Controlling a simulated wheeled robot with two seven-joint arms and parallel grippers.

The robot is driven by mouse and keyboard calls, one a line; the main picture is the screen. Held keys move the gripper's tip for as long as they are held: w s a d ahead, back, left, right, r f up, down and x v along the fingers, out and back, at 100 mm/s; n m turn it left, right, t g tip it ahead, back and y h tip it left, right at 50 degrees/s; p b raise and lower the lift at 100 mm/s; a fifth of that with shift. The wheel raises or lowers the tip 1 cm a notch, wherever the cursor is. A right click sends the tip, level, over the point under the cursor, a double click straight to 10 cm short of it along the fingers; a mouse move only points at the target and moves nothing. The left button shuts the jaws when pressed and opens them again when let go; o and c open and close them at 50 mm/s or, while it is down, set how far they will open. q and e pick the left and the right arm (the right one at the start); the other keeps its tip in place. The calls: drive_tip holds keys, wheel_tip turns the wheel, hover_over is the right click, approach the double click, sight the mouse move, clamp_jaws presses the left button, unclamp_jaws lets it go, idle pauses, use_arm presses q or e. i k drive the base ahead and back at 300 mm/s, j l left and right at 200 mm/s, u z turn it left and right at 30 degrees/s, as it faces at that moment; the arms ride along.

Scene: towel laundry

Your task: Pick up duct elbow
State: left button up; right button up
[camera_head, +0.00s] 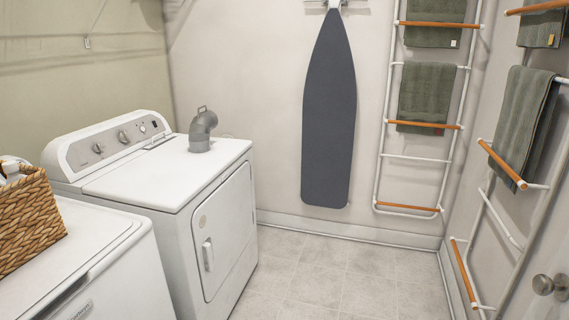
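The grey duct elbow (202,131) stands upright on top of the white dryer (150,187), near its back right corner. Neither of my grippers shows in the head view.
A second white machine (88,260) with a wicker basket (30,222) is at the front left. A dark ironing board (330,115) hangs on the back wall. Towel racks with green towels (427,92) line the right. The tiled floor (330,270) is clear.

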sight(201, 126)
drive_tip(key=i+z, duration=0.25)
drive_tip(key=i, duration=1.15)
drive_tip(key=i+l+u, duration=0.2)
drive_tip(key=i, duration=0.25)
drive_tip(key=i+u, duration=0.15)
drive_tip(key=i, duration=0.35)
drive_tip(key=i+l+u, duration=0.2)
drive_tip(key=i, duration=0.2)
